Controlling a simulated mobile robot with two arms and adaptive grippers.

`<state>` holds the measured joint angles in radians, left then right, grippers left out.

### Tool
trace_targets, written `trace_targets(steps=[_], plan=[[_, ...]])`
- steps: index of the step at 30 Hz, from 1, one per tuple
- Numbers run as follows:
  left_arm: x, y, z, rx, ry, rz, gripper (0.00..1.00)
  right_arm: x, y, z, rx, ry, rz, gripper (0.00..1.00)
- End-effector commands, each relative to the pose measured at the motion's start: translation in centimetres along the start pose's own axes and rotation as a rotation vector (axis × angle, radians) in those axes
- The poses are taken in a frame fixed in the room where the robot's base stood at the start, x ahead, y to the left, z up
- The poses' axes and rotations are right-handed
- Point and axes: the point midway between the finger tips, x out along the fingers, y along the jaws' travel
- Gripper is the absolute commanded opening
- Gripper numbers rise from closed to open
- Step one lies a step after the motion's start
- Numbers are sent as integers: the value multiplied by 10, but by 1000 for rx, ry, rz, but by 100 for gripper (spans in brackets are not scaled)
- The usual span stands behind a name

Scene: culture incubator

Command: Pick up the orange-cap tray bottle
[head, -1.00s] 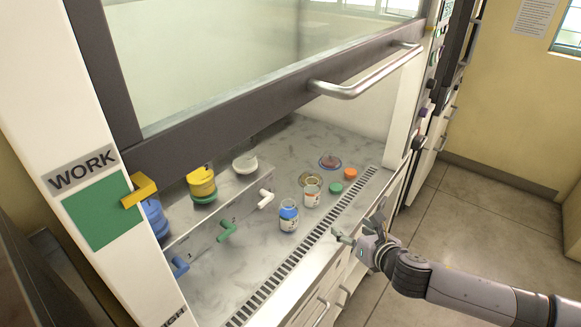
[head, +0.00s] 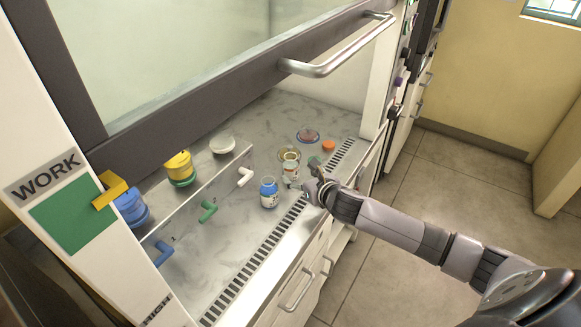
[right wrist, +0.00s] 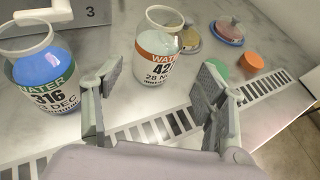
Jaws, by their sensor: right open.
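A clear open bottle with an orange-banded label reading "WATER 42" (right wrist: 158,52) stands upright on the cabinet floor. In the head view the clear bottle (head: 291,172) is just beyond my right gripper (head: 314,178). In the right wrist view my right gripper (right wrist: 160,80) is open and empty, its fingers spread with the bottle ahead between them, apart from it. An orange cap (right wrist: 264,61) lies loose on the floor at right; it also shows in the head view (head: 328,145). My left gripper is out of view.
A bottle of blue liquid with a green-banded label (right wrist: 45,72) stands to the left. A green cap (head: 314,160) and dishes (head: 308,135) lie nearby. A slotted grille (head: 262,250) runs along the front edge. A raised sash with a handle (head: 335,55) hangs above. A shelf with coloured taps is at left.

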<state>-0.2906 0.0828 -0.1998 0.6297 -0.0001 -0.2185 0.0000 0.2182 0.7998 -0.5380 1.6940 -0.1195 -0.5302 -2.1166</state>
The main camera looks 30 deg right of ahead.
Motion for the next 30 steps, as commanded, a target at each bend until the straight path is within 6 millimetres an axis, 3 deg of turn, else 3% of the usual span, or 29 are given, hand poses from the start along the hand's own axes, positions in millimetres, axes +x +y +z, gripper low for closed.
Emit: trace_targets(steps=[5,16,26,30], plan=[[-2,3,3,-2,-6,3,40,8,2,2,3,0,1,66],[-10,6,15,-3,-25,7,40,51,7,6,3,0,0,66],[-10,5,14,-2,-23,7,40,55,7,6,0,0,1,66],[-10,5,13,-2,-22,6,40,55,7,6,1,0,1,56]])
